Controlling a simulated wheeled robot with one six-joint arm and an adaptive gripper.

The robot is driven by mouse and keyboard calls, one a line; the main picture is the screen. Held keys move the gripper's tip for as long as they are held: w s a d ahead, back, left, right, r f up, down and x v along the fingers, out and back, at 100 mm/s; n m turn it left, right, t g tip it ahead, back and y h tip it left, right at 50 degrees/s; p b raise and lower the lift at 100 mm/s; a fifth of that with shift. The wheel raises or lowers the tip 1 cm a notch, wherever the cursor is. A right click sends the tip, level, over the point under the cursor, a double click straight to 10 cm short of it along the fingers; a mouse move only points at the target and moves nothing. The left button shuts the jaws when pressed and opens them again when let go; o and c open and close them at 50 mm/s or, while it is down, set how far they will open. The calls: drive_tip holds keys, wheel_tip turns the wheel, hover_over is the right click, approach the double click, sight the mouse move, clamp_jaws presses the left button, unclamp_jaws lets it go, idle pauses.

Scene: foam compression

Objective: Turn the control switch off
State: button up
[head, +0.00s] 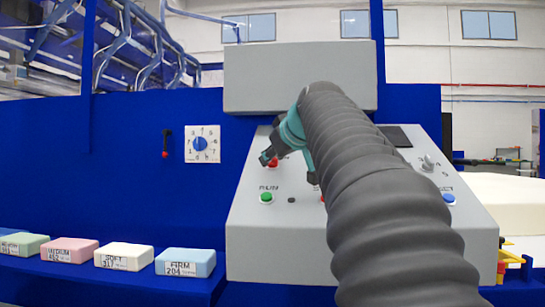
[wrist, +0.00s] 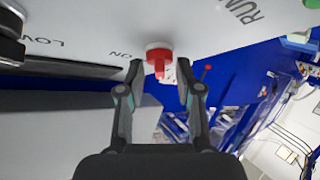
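The control switch is a red knob with a white base (wrist: 157,55), beside the upside-down word ON in the wrist view. In the head view a bit of its red (head: 273,163) shows on the grey control panel (head: 250,221), just below my gripper (head: 266,156). In the wrist view my gripper (wrist: 160,78) is open, with one finger on each side of the knob's red handle. A gap shows between the handle and each finger. The knob's exact setting is hard to read. My arm hides the middle of the panel in the head view.
A green RUN button (head: 267,197) is on the panel's left, a blue button (head: 448,198) and a grey dial (head: 428,162) on its right. A grey box (head: 298,78) overhangs the panel's back. Labelled foam blocks (head: 124,255) line the blue ledge at left.

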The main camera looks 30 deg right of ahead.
drive_tip(key=v, duration=1.1)
drive_tip(key=shift+s+r, duration=0.2)
drive_tip(key=shift+s, duration=0.05)
drive_tip(key=shift+a, duration=0.1)
